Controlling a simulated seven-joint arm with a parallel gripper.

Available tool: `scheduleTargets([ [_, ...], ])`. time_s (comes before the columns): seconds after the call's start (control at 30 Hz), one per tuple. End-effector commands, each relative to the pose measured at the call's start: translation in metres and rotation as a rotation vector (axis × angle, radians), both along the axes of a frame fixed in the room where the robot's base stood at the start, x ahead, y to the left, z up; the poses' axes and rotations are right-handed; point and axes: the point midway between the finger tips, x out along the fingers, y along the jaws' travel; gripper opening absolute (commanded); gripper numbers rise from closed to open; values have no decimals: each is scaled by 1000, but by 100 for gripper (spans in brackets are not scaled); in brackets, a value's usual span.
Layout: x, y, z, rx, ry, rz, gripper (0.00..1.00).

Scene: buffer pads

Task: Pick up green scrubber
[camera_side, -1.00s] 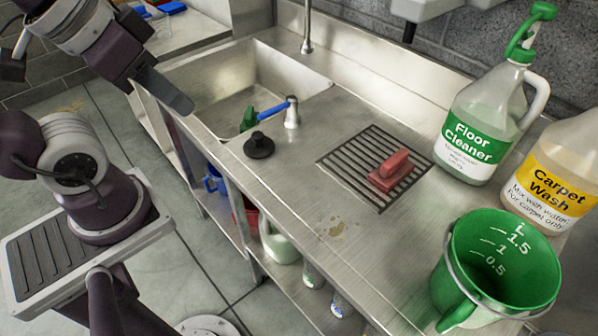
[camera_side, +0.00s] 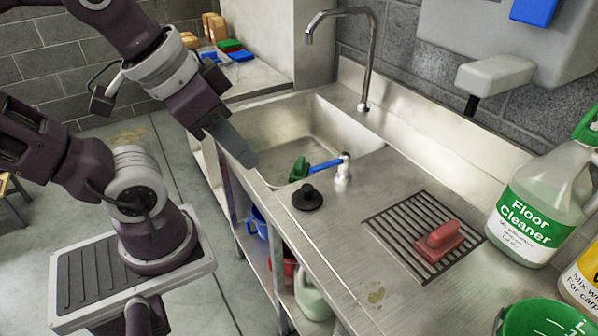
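A green scrubber head (camera_side: 299,169) with a blue handle (camera_side: 325,165) lies at the front right of the sink, its handle reaching toward a small white and metal fitting (camera_side: 343,172).
A black plunger-like stopper (camera_side: 307,196) stands on the counter's front edge. A red scrubber (camera_side: 440,240) rests on the drain grate (camera_side: 385,217). A floor cleaner jug (camera_side: 535,205), a yellow-labelled jug (camera_side: 580,285) and a green bucket (camera_side: 545,320) stand right. A tall faucet (camera_side: 368,60) rises behind the sink.

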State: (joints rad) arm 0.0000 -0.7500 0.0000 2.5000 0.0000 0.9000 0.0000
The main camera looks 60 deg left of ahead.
Motion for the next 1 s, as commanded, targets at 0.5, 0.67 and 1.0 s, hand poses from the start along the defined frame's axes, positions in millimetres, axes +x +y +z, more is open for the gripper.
scheduleTargets([
  [0.5,32,-1,9,-8,-2,6,47],
  [0.67,160,18,17,-43,-39,44,47],
  [1.0,387,219,-140,-78,-150,353,47],
])
